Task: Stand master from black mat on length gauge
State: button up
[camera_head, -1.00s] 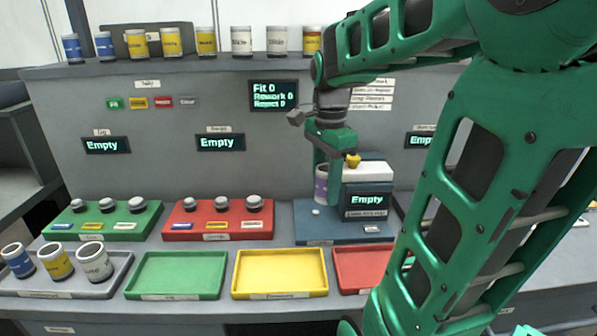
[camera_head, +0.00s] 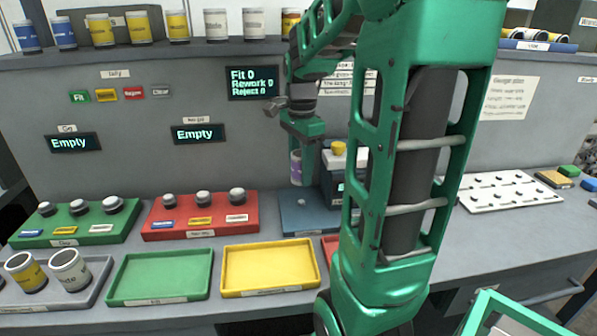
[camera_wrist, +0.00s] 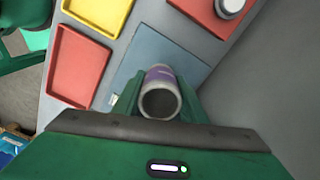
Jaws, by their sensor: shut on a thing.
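My gripper (camera_head: 303,150) is shut on the master, a white cylinder with a purple band (camera_head: 296,168). It holds the master roughly upright over the length gauge's blue base plate (camera_head: 298,216), left of the gauge block with its yellow knob (camera_head: 338,148). In the wrist view the master (camera_wrist: 160,92) sits between the fingers, its round end facing the camera, with the blue plate (camera_wrist: 150,48) beyond. I cannot tell whether it touches the plate. My arm hides much of the gauge and its display. No black mat can be made out.
A red block with several knobs (camera_head: 200,217) stands left of the gauge. Green (camera_head: 160,277) and yellow (camera_head: 268,268) trays are empty in front. A grey tray at left holds cans (camera_head: 70,268). A white board (camera_head: 510,190) lies right of my arm.

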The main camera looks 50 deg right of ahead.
aim_at(301, 201)
jog(key=w+d+f, duration=0.2)
jog(key=shift+d+f, duration=0.25)
jog(key=shift+f, duration=0.05)
jog(key=shift+s+f, duration=0.15)
jog(key=shift+f, duration=3.35)
jog(key=shift+f, duration=0.1)
jog(key=o, duration=1.4)
jog(key=shift+o, duration=0.2)
notch_tip(301, 201, up, 11)
jog(key=shift+f, duration=0.15)
jog(key=shift+a, duration=0.1)
